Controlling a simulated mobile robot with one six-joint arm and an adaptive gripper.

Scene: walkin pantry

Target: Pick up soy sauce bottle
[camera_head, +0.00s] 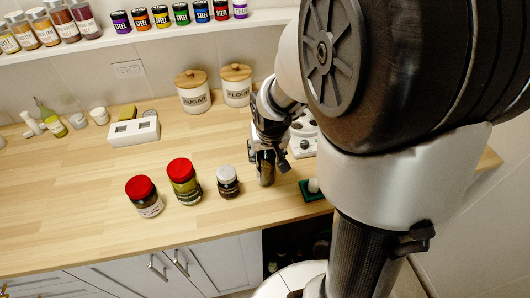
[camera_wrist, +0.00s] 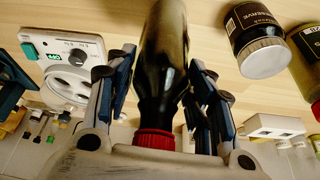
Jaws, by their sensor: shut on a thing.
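The soy sauce bottle (camera_wrist: 163,45) is dark with a red cap and stands between the fingers of my gripper (camera_wrist: 160,75) in the wrist view. The cap is close to the gripper's palm and the fingers close on both sides of the bottle. In the head view my gripper (camera_head: 266,150) points down over the counter, and the bottle's lower part (camera_head: 266,172) shows below it. The bottle looks roughly upright. I cannot tell whether its base touches the counter.
On the wooden counter (camera_head: 90,190), a dark jar (camera_head: 228,182) and two red-lidded jars (camera_head: 184,182) (camera_head: 146,198) stand left of the bottle. A green-based item (camera_head: 311,190) is to its right. Sugar (camera_head: 193,97) and flour (camera_head: 237,92) canisters stand behind. The left counter is mostly clear.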

